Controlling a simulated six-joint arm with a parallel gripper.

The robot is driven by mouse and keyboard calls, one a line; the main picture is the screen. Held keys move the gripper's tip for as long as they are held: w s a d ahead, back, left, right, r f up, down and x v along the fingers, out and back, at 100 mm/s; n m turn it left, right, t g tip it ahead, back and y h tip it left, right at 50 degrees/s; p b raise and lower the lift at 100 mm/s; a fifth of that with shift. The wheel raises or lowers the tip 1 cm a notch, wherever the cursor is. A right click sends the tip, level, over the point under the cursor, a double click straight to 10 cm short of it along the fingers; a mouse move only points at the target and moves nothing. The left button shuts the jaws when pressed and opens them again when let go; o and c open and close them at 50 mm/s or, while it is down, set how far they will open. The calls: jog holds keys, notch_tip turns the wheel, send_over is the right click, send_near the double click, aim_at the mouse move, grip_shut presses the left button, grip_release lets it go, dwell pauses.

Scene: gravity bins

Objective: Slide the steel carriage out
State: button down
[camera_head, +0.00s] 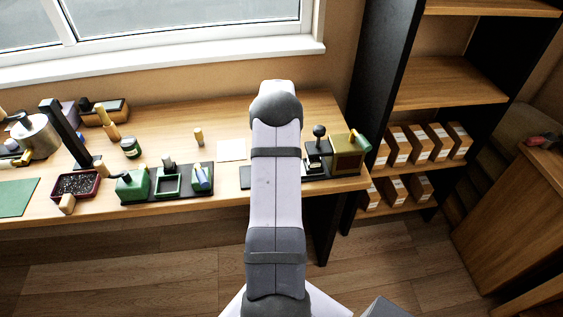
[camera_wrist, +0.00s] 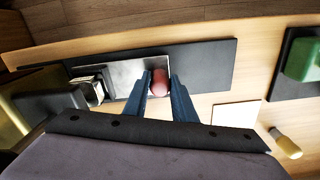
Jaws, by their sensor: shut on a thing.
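In the wrist view the steel carriage (camera_wrist: 124,73) is a bright flat plate on a long dark base plate (camera_wrist: 210,62). A round red knob (camera_wrist: 159,83) stands at the carriage's right end. My gripper (camera_wrist: 160,77) has its two blue-grey fingers on either side of the knob and is shut on it. The left part of the carriage lies by a small metal-and-black block (camera_wrist: 88,88). In the head view my arm hides the gripper, the knob and most of the carriage. The right end of the base shows beside a brass-coloured box (camera_head: 348,158).
A dark part with a black ball (camera_head: 319,131) stands beside the brass box. The base is bare right of the knob in the wrist view. Shelves (camera_head: 450,83) stand right.

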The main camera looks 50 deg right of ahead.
jog(key=b, duration=0.1)
send_over(247, 165)
jog(key=s+a, duration=0.3)
jog(key=shift+s+a+r, duration=0.1)
jog(key=shift+s+a, duration=0.1)
jog(key=c, duration=1.5)
grip_release()
jog(key=shift+a, duration=0.15)
jog(key=shift+o, duration=0.2)
notch_tip(247, 165, up, 7)
jog(key=b, duration=0.2)
jog(key=shift+r, duration=0.15)
